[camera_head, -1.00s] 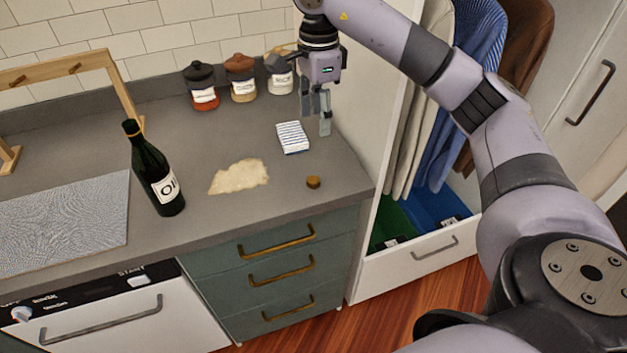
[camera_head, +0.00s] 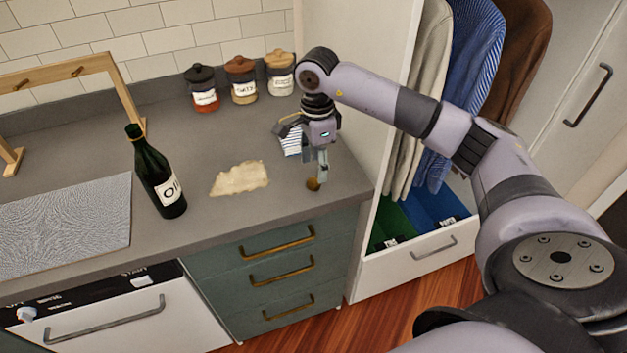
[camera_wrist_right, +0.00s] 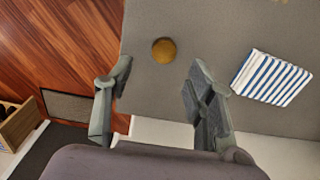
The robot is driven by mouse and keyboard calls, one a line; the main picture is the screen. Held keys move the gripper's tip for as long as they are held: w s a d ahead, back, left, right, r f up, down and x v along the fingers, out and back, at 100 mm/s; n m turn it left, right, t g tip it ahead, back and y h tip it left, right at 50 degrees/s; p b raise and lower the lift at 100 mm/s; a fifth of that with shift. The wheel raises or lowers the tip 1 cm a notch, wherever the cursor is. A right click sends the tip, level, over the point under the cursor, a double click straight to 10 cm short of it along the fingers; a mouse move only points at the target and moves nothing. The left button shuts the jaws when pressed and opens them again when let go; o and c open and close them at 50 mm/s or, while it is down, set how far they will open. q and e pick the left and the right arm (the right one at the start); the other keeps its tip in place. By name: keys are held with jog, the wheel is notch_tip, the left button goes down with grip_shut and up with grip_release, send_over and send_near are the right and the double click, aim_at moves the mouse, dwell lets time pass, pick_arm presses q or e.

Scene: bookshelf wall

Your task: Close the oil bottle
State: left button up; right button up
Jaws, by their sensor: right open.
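The dark green oil bottle (camera_head: 157,176) stands upright on the grey counter, left of the middle in the head view. Its label begins with "OI", and its neck top looks dark. A small round brown cork or cap (camera_head: 313,184) lies on the counter near the front right corner; it also shows in the right wrist view (camera_wrist_right: 164,50). My right gripper (camera_head: 321,172) is open and empty, low over the counter close to the cap. In the wrist view the cap lies beyond the fingertips, roughly between their lines. My left gripper is out of view.
A striped cloth or sponge (camera_wrist_right: 271,78) lies beside the gripper. A beige spill or crumb patch (camera_head: 240,177) lies between bottle and cap. Several lidded jars, including one with a dark lid (camera_head: 203,88), stand at the back. A white cabinet wall (camera_head: 350,85) rises at the right.

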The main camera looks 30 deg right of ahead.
aim_at(314, 181)
jog(key=f, duration=0.1)
jog(key=f+p, duration=0.1)
jog(key=f, duration=0.1)
jog(key=f+p, duration=0.1)
jog(key=shift+w+a+f, duration=0.25)
jog(key=shift+f, duration=0.4)
jog(key=c, duration=0.8)
